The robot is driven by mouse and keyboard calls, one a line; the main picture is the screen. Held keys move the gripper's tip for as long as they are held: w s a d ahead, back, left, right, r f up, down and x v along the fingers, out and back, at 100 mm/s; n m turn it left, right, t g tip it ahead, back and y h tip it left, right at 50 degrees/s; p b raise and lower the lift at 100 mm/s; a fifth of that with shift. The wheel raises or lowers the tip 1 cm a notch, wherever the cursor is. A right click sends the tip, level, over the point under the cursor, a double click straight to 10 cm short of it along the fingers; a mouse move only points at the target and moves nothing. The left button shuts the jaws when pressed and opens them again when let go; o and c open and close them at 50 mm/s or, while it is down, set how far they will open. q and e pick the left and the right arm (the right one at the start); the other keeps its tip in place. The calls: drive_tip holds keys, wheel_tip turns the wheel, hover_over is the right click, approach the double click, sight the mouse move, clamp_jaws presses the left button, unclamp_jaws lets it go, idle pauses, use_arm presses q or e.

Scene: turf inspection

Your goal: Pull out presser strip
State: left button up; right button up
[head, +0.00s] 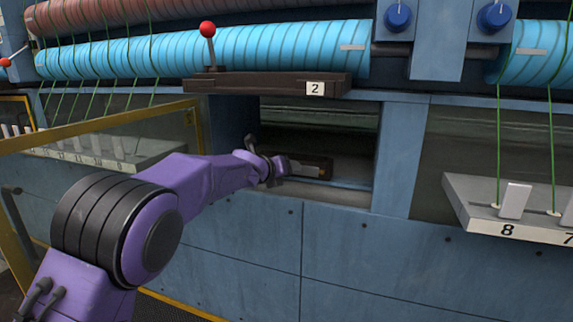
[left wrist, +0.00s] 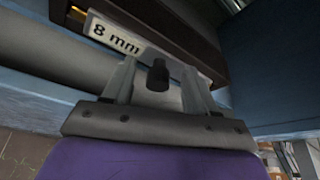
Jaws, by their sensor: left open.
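The presser strip is a dark brown bar (head: 322,166) inside the recess in the blue machine front, in the head view. In the left wrist view the bar (left wrist: 165,18) carries a white label reading "8 mm" (left wrist: 112,36). My left gripper (head: 272,172) is at the recess mouth, in front of the bar's left part. Its fingers (left wrist: 158,78) are open, with a dark rounded knob between them, just below the label. I cannot tell whether the fingers touch the knob. My right gripper is in neither view.
A brown bar marked "2" (head: 270,83) with a red-ball lever (head: 208,30) sits above the recess. A blue post (head: 401,155) bounds it on the right. A yellow-framed clear panel (head: 110,118) stands open at left. A tray marked "8" (head: 480,205) juts out at right.

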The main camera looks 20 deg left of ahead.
use_arm(q)
drive_tip(key=shift+w+f, duration=0.1)
clamp_jaws()
drive_tip(key=shift+s+f+b, duration=0.1)
drive_tip(key=shift+s+b, duration=0.1)
drive_tip(key=shift+b, duration=0.2)
drive_tip(key=shift+s+b, duration=0.35)
drive_tip(key=shift+s, duration=0.2)
drive_tip(key=s+b, duration=0.3)
drive_tip(key=s, duration=0.1)
drive_tip(key=shift+s, duration=0.15)
idle(0.5)
drive_tip(key=shift+r, duration=0.25)
